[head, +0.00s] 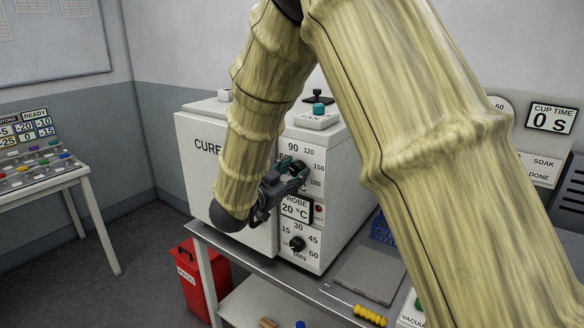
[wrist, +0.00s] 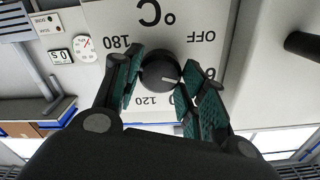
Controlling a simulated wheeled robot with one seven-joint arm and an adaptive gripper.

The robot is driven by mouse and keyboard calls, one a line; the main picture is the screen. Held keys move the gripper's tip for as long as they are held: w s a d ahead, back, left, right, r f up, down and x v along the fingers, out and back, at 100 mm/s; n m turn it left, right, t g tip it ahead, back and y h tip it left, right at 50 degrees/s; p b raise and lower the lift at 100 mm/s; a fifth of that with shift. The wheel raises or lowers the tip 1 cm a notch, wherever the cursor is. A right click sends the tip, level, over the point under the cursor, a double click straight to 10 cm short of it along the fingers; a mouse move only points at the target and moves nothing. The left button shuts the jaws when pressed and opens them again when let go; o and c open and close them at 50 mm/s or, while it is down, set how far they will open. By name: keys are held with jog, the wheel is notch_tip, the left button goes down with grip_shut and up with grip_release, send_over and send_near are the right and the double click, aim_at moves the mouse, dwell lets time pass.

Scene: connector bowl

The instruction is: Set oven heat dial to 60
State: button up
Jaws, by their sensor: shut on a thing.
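The oven (head: 225,165) is a white box marked CURE on a metal bench. Its dark round heat dial (wrist: 158,70) shows in the wrist view between my gripper's green-padded fingers, with °C, OFF, 180 and 120 printed around it, upside down. A partly hidden number beginning with 6 is at the right. A pale mark on the dial points right, roughly toward that number; the exact reading is unclear. My gripper (head: 288,175) is shut on the dial at the upper front panel in the head view, partly covering it.
Below are a probe display reading 20 °C (head: 295,209) and a minutes dial (head: 297,243). A green-knobbed box (head: 317,118) sits on the oven. A red bin (head: 202,280) stands beneath, and a yellow-handled tool (head: 369,315) lies on the bench.

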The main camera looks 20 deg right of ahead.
jog(key=shift+f+n, duration=0.1)
jog(key=shift+n, duration=0.4)
jog(key=o, duration=1)
jog(key=shift+a+p, duration=0.1)
jog(key=shift+p, duration=0.2)
jog(key=v, duration=1.2)
